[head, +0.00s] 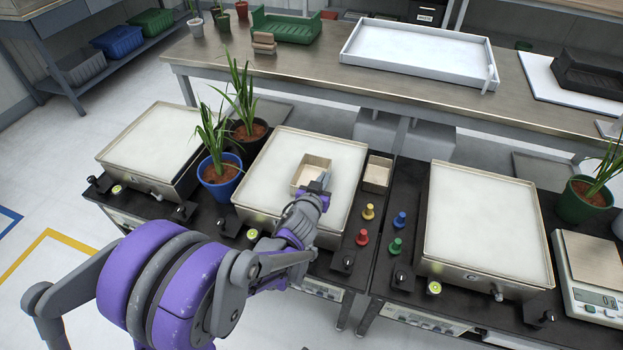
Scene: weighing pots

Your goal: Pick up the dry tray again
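My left gripper (322,184) reaches over the middle white-filled basin, pointing away from me. Its fingertips are at the near right side of a small open beige tray (305,170) in that basin. I cannot tell whether they touch or grip its wall, and the finger gap is hidden. A second small beige tray (377,172) stands on the black bench top just right of the middle basin. Neither tray is labelled, so I cannot tell which is the dry one. My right gripper is out of view.
The middle basin (272,205) has a metal rim. Potted plants in a blue pot (222,184) and a black pot (248,138) stand left of it. Several coloured knobs (368,211) stand to the right. A scale (594,262) is at far right.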

